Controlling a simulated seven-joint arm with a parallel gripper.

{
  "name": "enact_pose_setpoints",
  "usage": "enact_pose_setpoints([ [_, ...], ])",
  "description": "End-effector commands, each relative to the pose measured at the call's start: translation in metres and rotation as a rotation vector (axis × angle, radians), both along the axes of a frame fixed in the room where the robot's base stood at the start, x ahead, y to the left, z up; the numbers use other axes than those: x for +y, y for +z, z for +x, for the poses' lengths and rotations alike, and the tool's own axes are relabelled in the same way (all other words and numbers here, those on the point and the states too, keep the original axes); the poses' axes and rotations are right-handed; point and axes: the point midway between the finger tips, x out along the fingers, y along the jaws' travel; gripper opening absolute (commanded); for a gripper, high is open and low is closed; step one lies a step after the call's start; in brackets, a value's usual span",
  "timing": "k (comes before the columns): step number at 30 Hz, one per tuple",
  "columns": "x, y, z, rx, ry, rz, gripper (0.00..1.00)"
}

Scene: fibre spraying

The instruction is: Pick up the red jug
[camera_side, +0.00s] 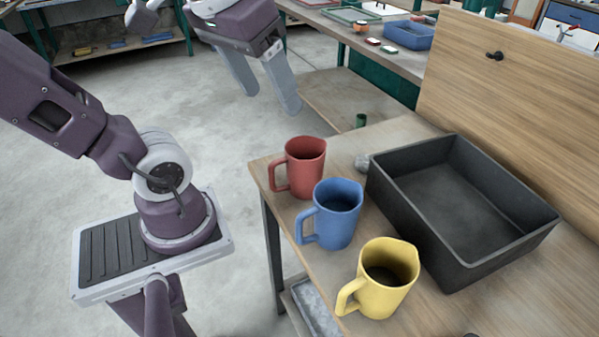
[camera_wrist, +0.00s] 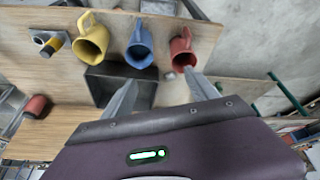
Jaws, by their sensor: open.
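The red jug (camera_side: 305,163) stands upright on the wooden table, nearest its far left corner, with its handle toward the left. It also shows in the wrist view (camera_wrist: 182,51), near the top, beyond my fingertips. The blue jug (camera_side: 338,213) stands beside it, and the yellow jug (camera_side: 386,281) is nearest the side camera. My gripper (camera_side: 270,100) is open and empty, in the air above and behind the red jug in the side view. Its two fingers are spread apart in the wrist view (camera_wrist: 168,88), touching nothing.
A black open bin (camera_side: 458,268) stands empty on the table, right of the jugs. A small grey lump (camera_side: 362,162) lies by its corner. A wooden panel (camera_side: 520,100) rises behind the bin. Another bench (camera_side: 345,40) with a blue tray (camera_side: 409,35) is farther back.

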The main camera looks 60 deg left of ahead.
Motion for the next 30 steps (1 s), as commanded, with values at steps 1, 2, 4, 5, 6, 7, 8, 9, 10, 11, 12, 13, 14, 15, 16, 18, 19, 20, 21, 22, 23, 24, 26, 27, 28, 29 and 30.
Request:
enact_pose_setpoints([
  [1,0.007,0.000,0.007,0.030,0.105,-0.020,0.68],
  [2,0.011,0.000,0.010,0.045,0.169,-0.033,0.68],
  [4,0.021,0.000,0.018,0.082,0.315,-0.066,0.68],
  [5,0.025,0.000,0.021,0.098,0.378,-0.081,0.68],
  [6,0.031,0.000,0.025,0.116,0.458,-0.100,0.68],
  [7,0.036,0.000,0.027,0.129,0.520,-0.115,0.68],
  [8,0.041,0.000,0.030,0.142,0.580,-0.129,0.68],
  [9,0.047,-0.001,0.033,0.160,0.661,-0.149,0.68],
  [10,0.052,-0.001,0.036,0.173,0.719,-0.164,0.68],
  [11,0.058,-0.001,0.038,0.185,0.777,-0.181,0.68],
  [12,0.065,-0.002,0.040,0.202,0.857,-0.202,0.68],
  [13,0.071,-0.002,0.042,0.212,0.916,-0.219,0.68],
  [14,0.076,-0.002,0.044,0.226,0.972,-0.235,0.68],
  [15,0.084,-0.002,0.046,0.239,1.051,-0.259,0.68],
  [16,0.090,-0.003,0.047,0.252,1.109,-0.276,0.68],
  [18,0.104,-0.003,0.049,0.278,1.243,-0.319,0.68],
  [19,0.103,-0.014,0.048,0.284,1.251,-0.320,0.68],
  [20,0.101,-0.026,0.047,0.286,1.244,-0.318,0.68],
  [21,0.100,-0.042,0.046,0.286,1.242,-0.317,0.68],
  [22,0.100,-0.055,0.047,0.286,1.241,-0.317,0.68],
  [23,0.100,-0.068,0.046,0.287,1.241,-0.317,0.68],
  [24,0.100,-0.086,0.046,0.289,1.238,-0.318,0.68],
  [26,0.100,-0.113,0.046,0.291,1.238,-0.318,0.68],
  [27,0.099,-0.130,0.046,0.291,1.236,-0.319,0.68],
  [28,0.099,-0.144,0.046,0.293,1.234,-0.318,0.68],
  [29,0.098,-0.155,0.045,0.292,1.232,-0.320,0.68],
  [30,0.099,-0.170,0.046,0.293,1.231,-0.317,0.68],
])
